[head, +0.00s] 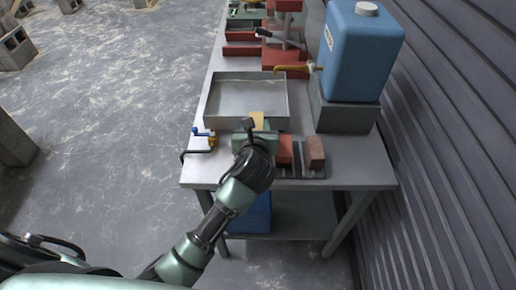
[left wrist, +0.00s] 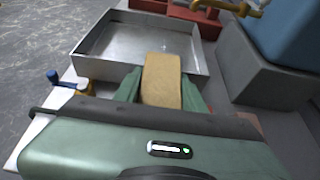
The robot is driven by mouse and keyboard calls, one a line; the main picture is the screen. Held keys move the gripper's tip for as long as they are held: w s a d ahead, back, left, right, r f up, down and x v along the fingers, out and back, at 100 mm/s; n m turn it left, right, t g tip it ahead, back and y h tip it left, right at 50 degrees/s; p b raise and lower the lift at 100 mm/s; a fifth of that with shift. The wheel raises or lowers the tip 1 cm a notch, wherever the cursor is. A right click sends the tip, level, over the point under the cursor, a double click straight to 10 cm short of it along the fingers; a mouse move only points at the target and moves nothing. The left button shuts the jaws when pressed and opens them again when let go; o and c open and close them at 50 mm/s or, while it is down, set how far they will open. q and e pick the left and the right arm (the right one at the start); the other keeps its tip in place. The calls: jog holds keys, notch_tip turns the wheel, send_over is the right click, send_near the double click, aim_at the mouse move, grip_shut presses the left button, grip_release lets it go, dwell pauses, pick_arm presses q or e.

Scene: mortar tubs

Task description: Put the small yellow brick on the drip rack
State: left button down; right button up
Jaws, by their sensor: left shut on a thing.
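My left gripper (head: 257,130) is shut on the small yellow brick (head: 257,118). In the left wrist view the yellow brick (left wrist: 162,80) stands out between the two green fingers (left wrist: 160,95). In the head view the brick overlaps the near wall of the metal tray; how high it is held I cannot tell. The drip rack (head: 297,173) is a dark slatted piece at the table's near edge, just right of my gripper. A red brick (head: 285,151) and a brownish brick (head: 315,152) stand on it. My wrist partly hides its left side. My right gripper is not in view.
A shallow metal tray (head: 287,108) lies behind the gripper. A blue tank (head: 360,55) with a brass tap (head: 290,68) stands on a grey block (head: 345,115) at right. Red equipment (head: 285,60) stands farther back.

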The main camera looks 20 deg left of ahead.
pick_arm(q)
notch_tip(320, 180, down, 9)
jog(key=shift+b, duration=0.35)
jog(key=c, duration=0.8)
grip_release()
jog(key=shift+f, duration=0.15)
jog(key=shift+c, duration=0.2)
jog(key=v, duration=1.2)
